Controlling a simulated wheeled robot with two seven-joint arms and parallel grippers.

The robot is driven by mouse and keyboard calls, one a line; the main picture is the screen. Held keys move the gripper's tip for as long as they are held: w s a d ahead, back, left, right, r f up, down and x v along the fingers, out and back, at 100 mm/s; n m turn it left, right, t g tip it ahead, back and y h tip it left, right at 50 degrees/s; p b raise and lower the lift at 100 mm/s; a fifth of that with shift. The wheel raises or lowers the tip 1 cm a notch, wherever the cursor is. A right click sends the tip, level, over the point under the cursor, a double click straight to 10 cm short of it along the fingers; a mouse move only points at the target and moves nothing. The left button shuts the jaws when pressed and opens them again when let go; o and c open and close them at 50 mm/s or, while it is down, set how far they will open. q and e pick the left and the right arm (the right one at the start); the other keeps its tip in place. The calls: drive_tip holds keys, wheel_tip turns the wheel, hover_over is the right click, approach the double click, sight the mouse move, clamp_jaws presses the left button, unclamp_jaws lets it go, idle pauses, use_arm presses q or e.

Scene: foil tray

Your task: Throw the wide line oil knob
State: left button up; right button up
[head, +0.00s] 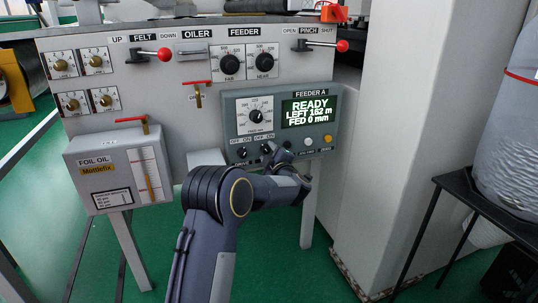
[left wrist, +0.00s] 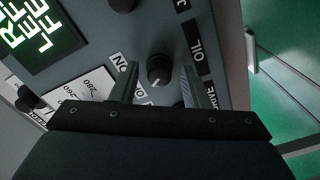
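The feeder panel (head: 228,122) carries two dark knobs under OFF and ON labels. The oil knob (left wrist: 160,70) shows in the left wrist view beside the OIL label (left wrist: 197,50); it also shows in the head view (head: 267,148). Its pale mark points down and slightly left in the wrist view; I cannot tell which setting that is. My left gripper (left wrist: 160,85) is open, one finger on each side of this knob; contact is not clear. In the head view the gripper (head: 276,154) is at the panel's lower edge, fingers hard to make out.
The drive knob (head: 241,152) sits close to the left and is partly hidden in the wrist view (left wrist: 180,103). The display (head: 308,112) reads READY. A foil oil box (head: 117,168) stands at left and a black side table (head: 465,190) at right.

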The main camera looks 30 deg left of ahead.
use_arm(q)
drive_tip(key=shift+o, duration=0.3)
drive_tip(key=shift+d, duration=0.1)
drive_tip(key=shift+s+d, duration=0.25)
drive_tip(key=shift+d, duration=0.05)
drive_tip(key=p+v, duration=0.2)
drive_tip(key=v, duration=0.5)
drive_tip(key=shift+a, duration=0.1)
